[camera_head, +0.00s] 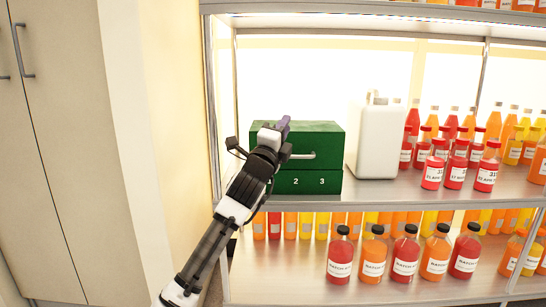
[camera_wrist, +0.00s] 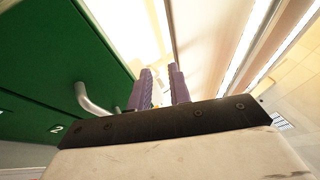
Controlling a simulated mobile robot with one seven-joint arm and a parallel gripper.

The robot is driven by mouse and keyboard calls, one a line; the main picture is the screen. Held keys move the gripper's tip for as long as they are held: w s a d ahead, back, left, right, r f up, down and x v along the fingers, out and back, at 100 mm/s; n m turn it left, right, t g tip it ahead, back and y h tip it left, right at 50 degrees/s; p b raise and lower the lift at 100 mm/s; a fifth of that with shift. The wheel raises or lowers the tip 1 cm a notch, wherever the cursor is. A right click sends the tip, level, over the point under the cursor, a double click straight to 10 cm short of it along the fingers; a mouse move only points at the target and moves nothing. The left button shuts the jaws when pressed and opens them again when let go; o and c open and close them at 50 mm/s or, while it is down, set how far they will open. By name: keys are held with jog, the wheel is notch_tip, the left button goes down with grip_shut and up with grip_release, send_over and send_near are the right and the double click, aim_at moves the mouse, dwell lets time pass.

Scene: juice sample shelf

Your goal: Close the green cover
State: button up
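The green box (camera_head: 323,180) stands on the upper shelf, with numbers on its lower front. Its green cover (camera_head: 322,137), with a pale bar handle (camera_head: 302,156), sits above the numbered part. The cover looks level, with a thin seam below it; I cannot tell whether it is fully shut. My gripper (camera_head: 282,124) is at the cover's upper left front and hides part of the box. In the wrist view, the purple fingers (camera_wrist: 160,76) are apart with a narrow gap and hold nothing visible. The handle (camera_wrist: 92,102) and green front (camera_wrist: 50,60) lie left of the fingers, outside the gap.
A white jug (camera_head: 379,142) stands close to the right of the box. Several juice bottles (camera_head: 455,168) fill the shelf further right, and more (camera_head: 404,252) stand on the shelf below. A metal post (camera_head: 213,110) and wall are close on the left.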

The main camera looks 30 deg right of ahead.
jog(key=s+a+f+b, duration=0.1)
jog(key=a+f+b, duration=0.2)
jog(key=a+f, duration=0.1)
jog(key=shift+s+f, duration=0.25)
jog(key=shift+f, duration=0.3)
jog(key=shift+p, duration=0.3)
dwell(0.6)
